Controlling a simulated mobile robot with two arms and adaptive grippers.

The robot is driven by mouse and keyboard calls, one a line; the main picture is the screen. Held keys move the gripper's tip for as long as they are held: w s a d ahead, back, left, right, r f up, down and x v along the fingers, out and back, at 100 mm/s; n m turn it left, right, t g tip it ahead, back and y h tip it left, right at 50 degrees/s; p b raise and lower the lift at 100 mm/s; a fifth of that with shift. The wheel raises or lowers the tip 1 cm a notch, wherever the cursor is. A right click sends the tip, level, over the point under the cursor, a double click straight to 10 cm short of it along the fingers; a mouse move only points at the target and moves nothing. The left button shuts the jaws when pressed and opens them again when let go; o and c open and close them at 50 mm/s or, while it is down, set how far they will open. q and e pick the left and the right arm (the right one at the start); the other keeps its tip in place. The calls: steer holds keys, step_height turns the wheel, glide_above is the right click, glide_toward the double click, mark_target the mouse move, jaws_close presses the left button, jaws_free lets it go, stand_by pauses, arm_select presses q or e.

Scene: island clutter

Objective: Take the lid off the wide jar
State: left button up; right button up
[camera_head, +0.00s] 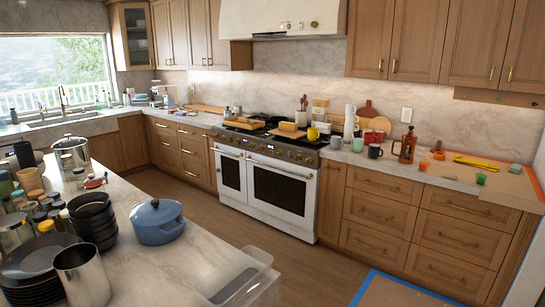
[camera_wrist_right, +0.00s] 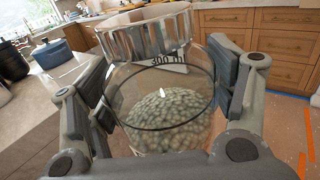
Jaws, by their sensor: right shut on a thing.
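A wide clear glass jar (camera_wrist_right: 160,140) with small pale grey-green bean-like pieces inside stands between the fingers of my right gripper (camera_wrist_right: 165,90) in the right wrist view. Its glass carries the marking "300 ml". A shiny, clear or metallic faceted band (camera_wrist_right: 148,38) sits above the glass and looks like the lid; I cannot tell how it joins the jar. The right fingers lie on either side of the glass body and are shut on it. The jar's base is hidden. Neither gripper shows in the head view, and my left gripper is in no view.
The island top (camera_head: 135,270) holds a blue lidded pot (camera_head: 157,222), black bowls (camera_head: 92,217), a steel pot (camera_head: 82,277) and crowded jars at the left. A translucent bin (camera_head: 235,280) is at the island's right edge. Open floor lies between island and stove (camera_head: 270,185).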

step_height(320, 180, down, 4)
steer(key=shift+r+b, duration=0.2)
steer(key=shift+b, duration=1)
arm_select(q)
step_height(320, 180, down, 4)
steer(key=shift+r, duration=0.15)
